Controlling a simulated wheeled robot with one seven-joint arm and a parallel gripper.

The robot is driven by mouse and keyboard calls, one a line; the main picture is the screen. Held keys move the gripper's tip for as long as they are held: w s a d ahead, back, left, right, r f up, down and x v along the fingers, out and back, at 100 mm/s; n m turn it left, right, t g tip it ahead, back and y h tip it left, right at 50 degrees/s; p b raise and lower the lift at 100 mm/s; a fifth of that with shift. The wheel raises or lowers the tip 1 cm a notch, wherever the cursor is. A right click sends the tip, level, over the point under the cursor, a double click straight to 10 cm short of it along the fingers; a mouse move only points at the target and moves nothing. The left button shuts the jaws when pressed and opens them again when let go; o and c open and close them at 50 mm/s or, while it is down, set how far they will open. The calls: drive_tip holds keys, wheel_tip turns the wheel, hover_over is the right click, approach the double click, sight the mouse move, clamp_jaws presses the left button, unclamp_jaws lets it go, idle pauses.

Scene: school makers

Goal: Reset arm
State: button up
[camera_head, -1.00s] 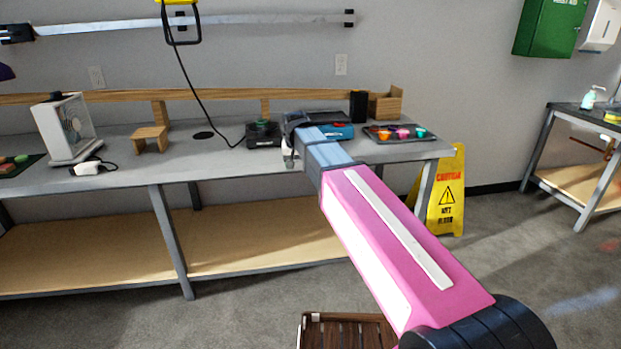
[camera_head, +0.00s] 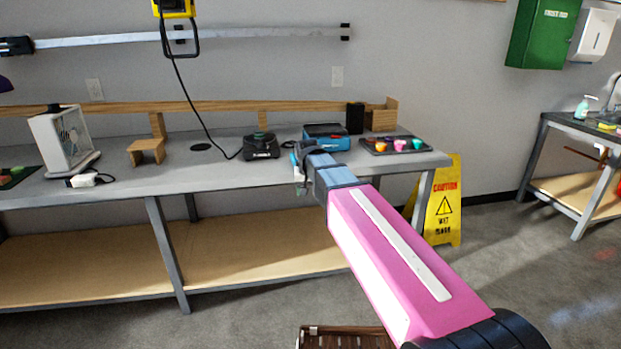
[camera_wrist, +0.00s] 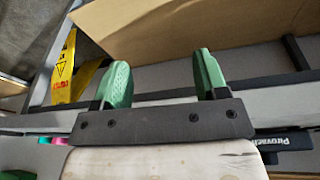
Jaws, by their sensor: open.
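My gripper (camera_wrist: 161,80) shows in the wrist view with its two green fingers spread apart and nothing between them. In the head view my pink arm reaches from the lower right toward the workbench (camera_head: 225,176), and its end is at the bench's front edge. The fingers are too small to make out clearly there.
A dark tray (camera_head: 376,151) with several coloured items is at the bench's right end. A black charger (camera_head: 261,147), a small wooden stand (camera_head: 146,151) and a white fan (camera_head: 62,143) stand leftward. A yellow caution sign (camera_head: 446,208) stands beside the bench. Floor between benches is open.

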drive_tip(key=s+d+f+g, duration=0.1)
drive_tip(key=s+d+f, duration=0.8)
drive_tip(key=d, duration=0.2)
drive_tip(key=s+d+f+g, duration=0.1)
drive_tip(key=s+d+f, duration=0.8)
drive_tip(key=d, duration=0.3)
drive_tip(key=shift+f+m+g, duration=0.3)
drive_tip(key=shift+f+m, duration=0.1)
drive_tip(key=shift+f, duration=0.1)
